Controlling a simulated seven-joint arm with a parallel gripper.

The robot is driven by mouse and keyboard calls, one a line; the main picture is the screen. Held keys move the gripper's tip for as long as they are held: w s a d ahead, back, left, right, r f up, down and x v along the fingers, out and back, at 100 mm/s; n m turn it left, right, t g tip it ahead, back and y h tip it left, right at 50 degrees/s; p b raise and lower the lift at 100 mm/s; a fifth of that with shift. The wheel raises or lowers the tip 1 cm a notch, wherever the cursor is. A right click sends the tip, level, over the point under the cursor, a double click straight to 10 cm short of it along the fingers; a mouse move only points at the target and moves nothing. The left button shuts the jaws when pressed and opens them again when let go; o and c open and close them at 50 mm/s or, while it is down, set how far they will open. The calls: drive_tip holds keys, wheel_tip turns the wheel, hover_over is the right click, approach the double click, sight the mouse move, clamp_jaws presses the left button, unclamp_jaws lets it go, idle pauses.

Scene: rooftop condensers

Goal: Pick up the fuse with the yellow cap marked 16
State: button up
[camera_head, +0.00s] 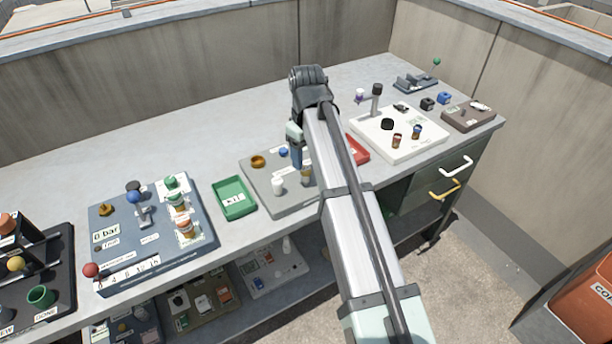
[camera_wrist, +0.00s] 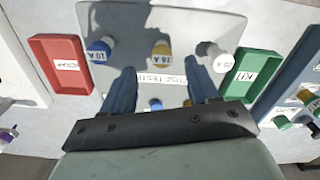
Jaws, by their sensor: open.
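The fuse with the yellow cap marked 16 A (camera_wrist: 160,52) stands on the grey board (camera_wrist: 185,20) in the wrist view, between a blue-capped fuse marked 10 A (camera_wrist: 100,50) and a white-capped fuse (camera_wrist: 218,60). My gripper (camera_wrist: 160,68) is open and empty. Its two blue fingers point toward the yellow-capped fuse, which shows just beyond and between their tips; I see no contact. In the head view, my gripper (camera_head: 295,148) is over the grey board. A yellowish fuse (camera_head: 306,176) beside my arm appears to be the same one, partly hidden.
A red tray (camera_wrist: 60,65) and a green tray (camera_wrist: 240,75) flank the board. In the head view, a white-capped fuse (camera_head: 278,187), a brown-yellow round piece (camera_head: 258,161) and a blue piece (camera_head: 283,152) are on the board. A blue-grey panel (camera_head: 115,215) lies left.

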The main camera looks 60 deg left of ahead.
sight(305, 168)
drive_tip(key=shift+s+f, duration=0.1)
drive_tip(key=shift+f, duration=2.5)
clamp_jaws()
drive_tip(key=shift+a+r, duration=0.1)
